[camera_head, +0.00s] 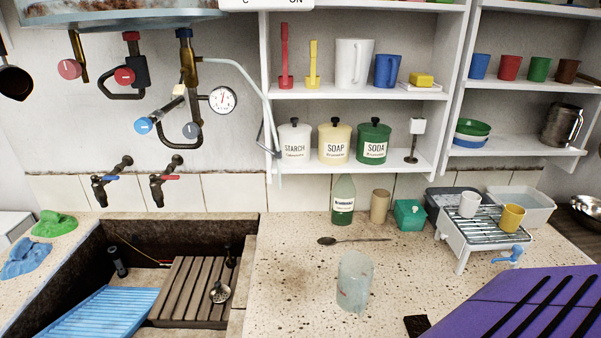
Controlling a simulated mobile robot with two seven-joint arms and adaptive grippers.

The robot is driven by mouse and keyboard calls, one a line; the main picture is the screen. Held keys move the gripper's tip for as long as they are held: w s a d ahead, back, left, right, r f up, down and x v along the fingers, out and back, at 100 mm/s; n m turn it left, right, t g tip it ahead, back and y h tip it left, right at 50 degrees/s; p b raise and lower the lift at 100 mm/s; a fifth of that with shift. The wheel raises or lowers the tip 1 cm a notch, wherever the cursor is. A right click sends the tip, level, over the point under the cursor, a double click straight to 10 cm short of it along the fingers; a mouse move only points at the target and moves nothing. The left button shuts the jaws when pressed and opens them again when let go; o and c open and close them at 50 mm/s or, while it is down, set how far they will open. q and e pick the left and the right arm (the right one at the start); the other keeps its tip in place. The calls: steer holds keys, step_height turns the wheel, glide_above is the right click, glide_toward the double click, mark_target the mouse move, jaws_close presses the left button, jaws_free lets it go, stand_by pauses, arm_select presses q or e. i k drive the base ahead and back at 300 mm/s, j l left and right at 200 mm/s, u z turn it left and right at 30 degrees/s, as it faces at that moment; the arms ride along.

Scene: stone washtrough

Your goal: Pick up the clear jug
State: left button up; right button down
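The clear jug (355,281) is a see-through, pale bluish vessel with small red marks on its side. It stands upright on the speckled stone counter (285,290), right of the sink and near the front. Neither of my grippers shows in the head view, and nothing touches the jug.
A dark spoon (352,241) lies behind the jug, with a green bottle (343,201) and tan cup (379,206) farther back. A wire rack (487,228) with two mugs stands right. A purple slotted object (510,305) fills the lower right. The sink (170,228) lies left.

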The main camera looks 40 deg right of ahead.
mark_target(356, 269)
steer(key=z, duration=1.6)
